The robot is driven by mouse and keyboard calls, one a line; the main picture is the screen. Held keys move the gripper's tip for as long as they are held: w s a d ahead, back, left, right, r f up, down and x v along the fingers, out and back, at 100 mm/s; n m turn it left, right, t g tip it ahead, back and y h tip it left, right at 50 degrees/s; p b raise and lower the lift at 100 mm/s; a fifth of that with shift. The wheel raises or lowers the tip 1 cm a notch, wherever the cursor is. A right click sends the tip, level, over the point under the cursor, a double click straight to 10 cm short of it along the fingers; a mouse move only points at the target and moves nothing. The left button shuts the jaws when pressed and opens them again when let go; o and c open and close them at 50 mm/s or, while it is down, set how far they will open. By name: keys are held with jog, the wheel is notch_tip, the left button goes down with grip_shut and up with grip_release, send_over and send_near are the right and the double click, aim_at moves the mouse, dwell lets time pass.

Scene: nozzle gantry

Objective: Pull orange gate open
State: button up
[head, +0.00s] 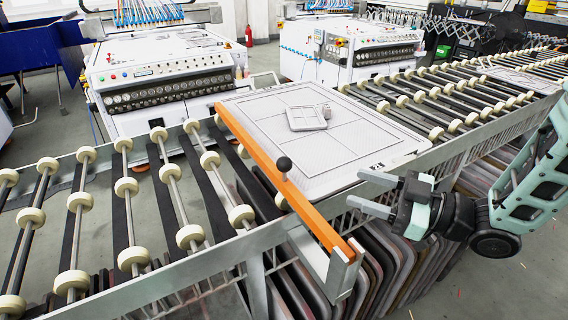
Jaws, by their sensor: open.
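The orange gate (262,158) is a long bar lying across the roller conveyor, from the far left of a white tray to the front rail. A black ball knob (284,164) stands on it, a little nearer its front end. The gate runs along the left edge of the white tray (345,170). My gripper (368,194) reaches in from the right, over the front rail. It is open and empty, its two fingers pointing left toward the gate. It is apart from the gate and the knob.
Rollers (135,257) fill the conveyor left of the gate. The metal front rail (230,250) runs beneath my gripper. Dark panels (385,265) stand stacked under the conveyor. White machines (160,75) stand behind.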

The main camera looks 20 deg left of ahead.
aim_at(284, 164)
jog(key=a+p, duration=0.1)
jog(key=a, duration=0.4)
jog(key=w+a+p, duration=0.1)
jog(key=a, duration=0.5)
jog(key=w+a+p, duration=0.1)
jog(key=a, duration=0.5)
grip_shut()
jog(key=shift+d+r, duration=0.1)
